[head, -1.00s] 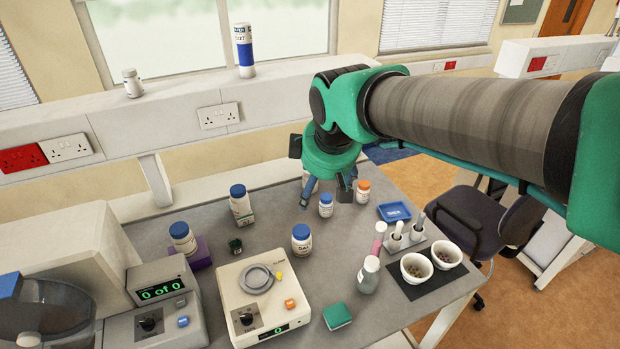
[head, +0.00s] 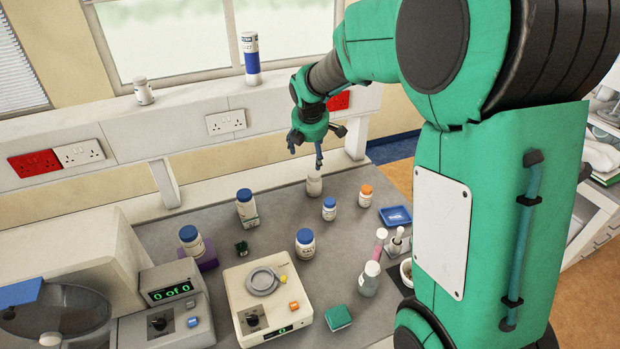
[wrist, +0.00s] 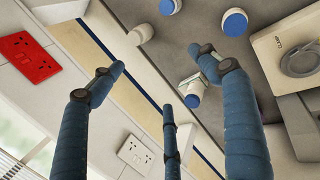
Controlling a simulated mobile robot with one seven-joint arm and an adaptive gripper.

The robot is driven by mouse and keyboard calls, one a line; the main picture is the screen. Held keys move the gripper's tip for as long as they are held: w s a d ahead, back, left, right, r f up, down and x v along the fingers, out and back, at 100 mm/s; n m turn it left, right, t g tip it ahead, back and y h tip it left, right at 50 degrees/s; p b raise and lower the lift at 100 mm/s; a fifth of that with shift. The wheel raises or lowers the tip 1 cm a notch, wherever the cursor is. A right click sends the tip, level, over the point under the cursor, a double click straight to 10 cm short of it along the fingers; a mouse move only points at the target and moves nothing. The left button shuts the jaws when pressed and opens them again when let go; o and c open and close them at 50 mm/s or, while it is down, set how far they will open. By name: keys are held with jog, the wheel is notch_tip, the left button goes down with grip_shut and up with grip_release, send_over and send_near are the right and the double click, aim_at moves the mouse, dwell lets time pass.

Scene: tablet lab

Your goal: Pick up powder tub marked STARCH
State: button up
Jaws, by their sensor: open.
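Several white tubs with blue lids stand on the grey bench; their labels are too small to read, so I cannot tell which is STARCH. The wrist view shows blue-lidded tubs (wrist: 192,98) (wrist: 235,22) beyond the fingers. My gripper (head: 308,155) is open and empty, above the back of the bench near the wall; its spread fingers (wrist: 160,78) touch no tub.
An orange-lidded tub (head: 365,196), a plain white tub (head: 314,182) and a blue tray (head: 395,215) are at the right. A white jar (head: 143,91) and a blue-and-white canister (head: 250,58) stand on the ledge.

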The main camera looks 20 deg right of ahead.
jog(key=w+d+f+n+p, duration=0.1)
jog(key=w+d+f+n, duration=0.15)
jog(key=w+f, duration=0.25)
jog(key=w+d+f+n+p, duration=0.2)
jog(key=w+f+n, duration=0.1)
jog(key=w+f, duration=0.25)
jog(key=n+p, duration=0.2)
jog(key=n, duration=0.4)
send_near(314, 177)
jog(key=w, duration=0.1)
jog(key=shift+w+d+f+g, duration=0.15)
jog(key=shift+w+f+g, duration=0.15)
jog(key=shift+f, duration=0.35)
jog(key=shift+f, duration=0.2)
jog(key=shift+p+x, duration=0.35)
jog(key=shift+x, duration=3.7)
jog(key=shift+d, duration=0.15)
jog(key=shift+f, duration=0.15)
jog(key=shift+p+x, duration=0.3)
jog(key=shift+x, duration=2.15)
